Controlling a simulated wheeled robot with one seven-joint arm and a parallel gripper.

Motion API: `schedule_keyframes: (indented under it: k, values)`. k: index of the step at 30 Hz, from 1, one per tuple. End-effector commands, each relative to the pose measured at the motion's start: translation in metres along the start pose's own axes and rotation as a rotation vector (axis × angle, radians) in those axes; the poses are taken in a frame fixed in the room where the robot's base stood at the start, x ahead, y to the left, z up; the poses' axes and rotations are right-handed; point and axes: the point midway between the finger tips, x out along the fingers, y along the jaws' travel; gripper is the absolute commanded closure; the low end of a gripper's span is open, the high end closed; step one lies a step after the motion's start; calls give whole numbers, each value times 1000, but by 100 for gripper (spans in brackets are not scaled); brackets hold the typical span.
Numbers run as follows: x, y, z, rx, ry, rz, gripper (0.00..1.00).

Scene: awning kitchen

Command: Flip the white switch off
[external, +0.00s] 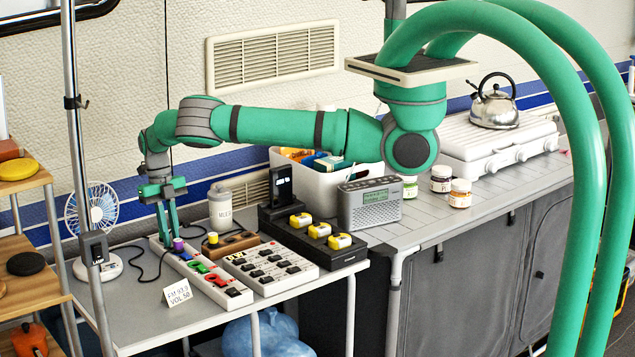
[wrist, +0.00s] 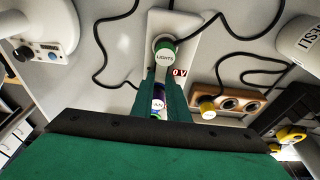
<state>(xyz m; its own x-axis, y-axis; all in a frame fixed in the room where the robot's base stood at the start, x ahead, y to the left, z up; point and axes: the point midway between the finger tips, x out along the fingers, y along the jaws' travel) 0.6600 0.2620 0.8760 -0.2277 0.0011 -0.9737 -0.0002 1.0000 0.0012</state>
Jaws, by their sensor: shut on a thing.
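A white power strip (external: 238,296) lies along the left table, carrying small coloured switches (external: 203,268). My gripper (external: 170,239) points down at the strip's far end. In the wrist view my gripper (wrist: 161,82) has its fingers either side of a purple plug (wrist: 158,103) whose label is partly covered, and looks shut on it. The purple plug (external: 178,244) also shows at the fingertips in the external view. A plug marked LIGHTS (wrist: 165,55) stands just beyond the fingers. I cannot make out a white switch; my gripper covers part of the strip in the wrist view.
A second strip with black switches (external: 265,268) and a wooden socket block (external: 229,244) with a yellow plug lie to the right. A white fan (external: 93,220) stands left. Black cords (wrist: 113,55) cross the table. A card (external: 177,292) stands at the front.

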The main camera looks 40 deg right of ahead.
Motion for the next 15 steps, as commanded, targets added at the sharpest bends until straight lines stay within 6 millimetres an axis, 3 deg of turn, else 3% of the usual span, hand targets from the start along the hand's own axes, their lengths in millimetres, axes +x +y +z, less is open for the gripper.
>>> schedule_keyframes:
  k: [13,14,15]
  values:
    - [0,1,0,0,30,0,100]
    - [0,1,0,0,30,0,81]
    - [0,1,0,0,30,0,72]
